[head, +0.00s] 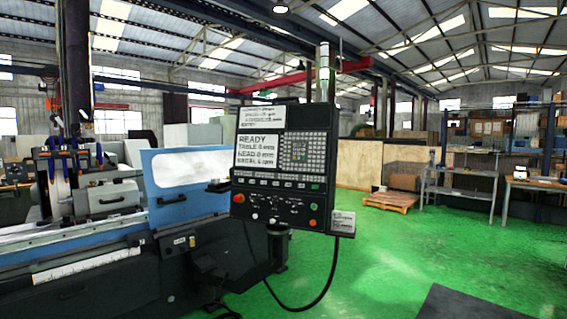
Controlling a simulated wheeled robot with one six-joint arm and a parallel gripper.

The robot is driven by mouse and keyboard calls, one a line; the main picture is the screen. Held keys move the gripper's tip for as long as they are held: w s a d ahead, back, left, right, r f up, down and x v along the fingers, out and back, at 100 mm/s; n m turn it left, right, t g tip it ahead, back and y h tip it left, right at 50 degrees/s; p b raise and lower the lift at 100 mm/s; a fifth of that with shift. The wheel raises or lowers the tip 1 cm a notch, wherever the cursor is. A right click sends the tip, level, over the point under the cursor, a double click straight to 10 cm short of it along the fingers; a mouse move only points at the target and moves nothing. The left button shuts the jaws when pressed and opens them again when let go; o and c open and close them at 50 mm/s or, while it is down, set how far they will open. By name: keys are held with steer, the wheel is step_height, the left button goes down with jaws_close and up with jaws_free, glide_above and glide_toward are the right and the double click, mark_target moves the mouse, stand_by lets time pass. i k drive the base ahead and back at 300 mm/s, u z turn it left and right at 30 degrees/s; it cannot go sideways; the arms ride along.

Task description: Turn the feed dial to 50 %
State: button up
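The control panel (281,165) of the grinder stands upright near the middle of the head view. Its lower strip carries a red button (239,198), an orange-red button (312,223), a green button (315,186) and small pale knobs (274,221). Which of these is the feed dial, and where it points, is too small to tell. The screen (257,152) reads READY with lines for table, head and wheel in mm. My gripper is not in view.
The blue and grey grinder (95,240) fills the left side. A small box (342,222) sits at the panel's lower right, and a black cable (325,285) hangs below. Green floor (385,260) is open to the right, with a dark flat surface (465,305) at the bottom right.

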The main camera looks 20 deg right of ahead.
mark_target(293, 206)
steer(key=u, duration=0.1)
steer(key=i, duration=2)
steer(key=u, duration=0.45)
